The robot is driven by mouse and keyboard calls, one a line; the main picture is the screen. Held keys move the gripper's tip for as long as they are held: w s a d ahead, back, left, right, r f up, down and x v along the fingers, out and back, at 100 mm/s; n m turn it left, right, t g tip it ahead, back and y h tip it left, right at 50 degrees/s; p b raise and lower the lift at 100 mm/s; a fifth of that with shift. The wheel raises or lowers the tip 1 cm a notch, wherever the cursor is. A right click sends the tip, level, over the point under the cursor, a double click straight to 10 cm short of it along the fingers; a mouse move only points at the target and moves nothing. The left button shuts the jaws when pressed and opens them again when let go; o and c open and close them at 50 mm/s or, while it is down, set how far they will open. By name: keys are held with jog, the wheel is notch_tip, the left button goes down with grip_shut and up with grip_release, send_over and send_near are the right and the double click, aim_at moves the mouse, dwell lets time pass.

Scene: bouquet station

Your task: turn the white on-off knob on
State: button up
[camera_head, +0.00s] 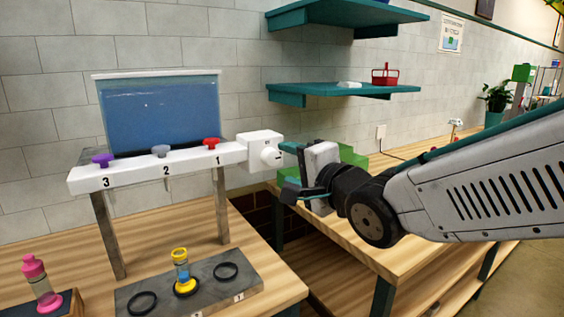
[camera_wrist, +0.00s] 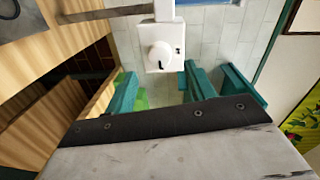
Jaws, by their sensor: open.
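The white on-off knob (camera_head: 271,156) is on the white box at the right end of the dispenser's white bar. In the wrist view the round knob (camera_wrist: 160,54) faces me near the top centre, with a dark mark on its face and a small dark mark on the box beside it. My gripper (camera_head: 287,168) is open and empty, just right of the knob and apart from it in the head view. One teal finger shows at the knob's height; the other looks dark and lower. In the wrist view my gripper (camera_wrist: 160,88) has its fingers below the knob.
The dispenser's blue tank (camera_head: 160,112) stands over the white bar with purple, grey and red taps. A vial (camera_head: 181,270) stands on a grey plate below. Teal shelves (camera_head: 345,92) hang on the wall behind my gripper. A green object (camera_head: 352,158) sits on the right bench.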

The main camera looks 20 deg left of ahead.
jog(key=v, duration=0.2)
jog(key=shift+s+d, duration=0.2)
jog(key=shift+d, duration=0.1)
jog(key=s+d+f+n+g+h, duration=0.35)
jog(key=d+f+n+h, duration=0.45)
jog(key=d+f, duration=0.6)
jog(key=s+d+g+h, duration=0.2)
jog(key=s+d+g, duration=0.1)
jog(key=s+d, duration=0.6)
jog(key=s+d+r+m+g+h, duration=0.1)
jog(key=s+d+g+h, duration=0.2)
jog(key=s+d, duration=0.5)
jog(key=d, duration=0.7)
jog(key=shift+s+d+r+m, duration=0.3)
jog(key=shift+s+r, duration=0.05)
